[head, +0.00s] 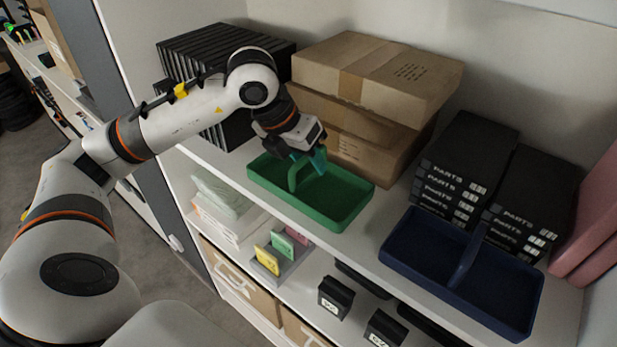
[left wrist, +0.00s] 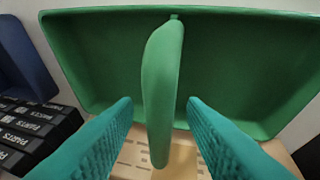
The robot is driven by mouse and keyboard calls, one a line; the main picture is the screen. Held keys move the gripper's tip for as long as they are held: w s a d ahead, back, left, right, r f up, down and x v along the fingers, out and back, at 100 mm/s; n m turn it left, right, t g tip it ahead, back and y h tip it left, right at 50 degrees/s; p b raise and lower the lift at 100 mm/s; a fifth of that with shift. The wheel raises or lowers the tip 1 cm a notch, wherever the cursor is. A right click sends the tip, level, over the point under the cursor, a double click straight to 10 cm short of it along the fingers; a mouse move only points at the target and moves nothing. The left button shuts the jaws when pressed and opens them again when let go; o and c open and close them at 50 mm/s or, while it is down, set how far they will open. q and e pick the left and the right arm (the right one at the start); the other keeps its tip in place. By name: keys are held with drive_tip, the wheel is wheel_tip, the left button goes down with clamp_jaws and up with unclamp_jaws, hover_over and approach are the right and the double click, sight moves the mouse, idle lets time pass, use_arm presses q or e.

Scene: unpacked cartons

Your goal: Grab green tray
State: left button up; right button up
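The green tray (head: 345,204) stands on the upper shelf, in front of the stacked cardboard boxes. Its upright central handle also shows in the left wrist view (left wrist: 161,90), with the tray wall (left wrist: 240,60) behind it. My left gripper (head: 308,163) is over the tray at the handle. In the left wrist view its two teal fingers (left wrist: 160,125) are apart, one on each side of the handle, with gaps visible on both sides. The head view partly hides the handle behind the gripper. My right gripper is not in view.
Cardboard boxes (head: 375,75) are stacked behind the tray, with black cases (head: 215,50) to their left. A blue tray (head: 415,250) and black PARTS boxes (head: 470,160) stand to the right. Free shelf surface lies between the two trays.

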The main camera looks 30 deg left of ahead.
use_arm(q)
clamp_jaws()
idle(0.3)
